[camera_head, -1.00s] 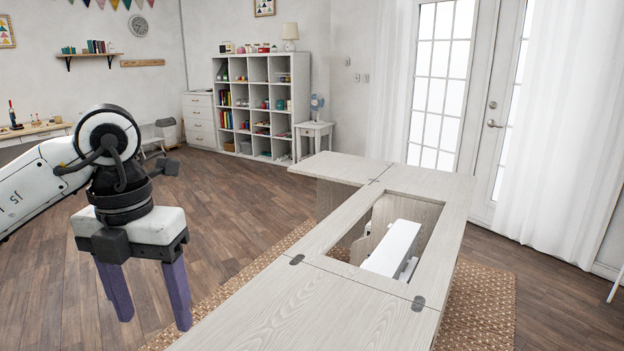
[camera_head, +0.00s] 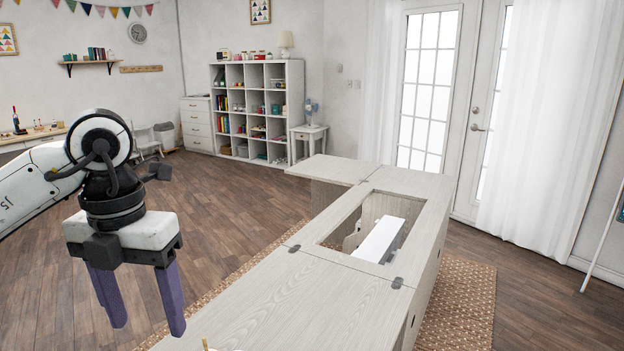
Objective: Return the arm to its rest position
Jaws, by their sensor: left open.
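My left gripper (camera_head: 146,324) hangs at the left of the head view, fingers pointing down. Its two purple fingers are apart with nothing between them. It is in the air beside the left edge of the sewing cabinet (camera_head: 300,300), and its right finger overlaps the cabinet's near left edge in the picture. My left arm (camera_head: 30,185) comes in from the left edge. The cabinet top is pale wood with a rectangular opening, and a white sewing machine (camera_head: 380,240) sits down inside it. My right gripper is not in view.
A woven rug (camera_head: 462,300) lies under the cabinet. A white cube shelf (camera_head: 258,110) and a small side table (camera_head: 308,135) stand at the back. Glass doors (camera_head: 428,90) and white curtains are behind on the right. The wooden floor left of the cabinet is clear.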

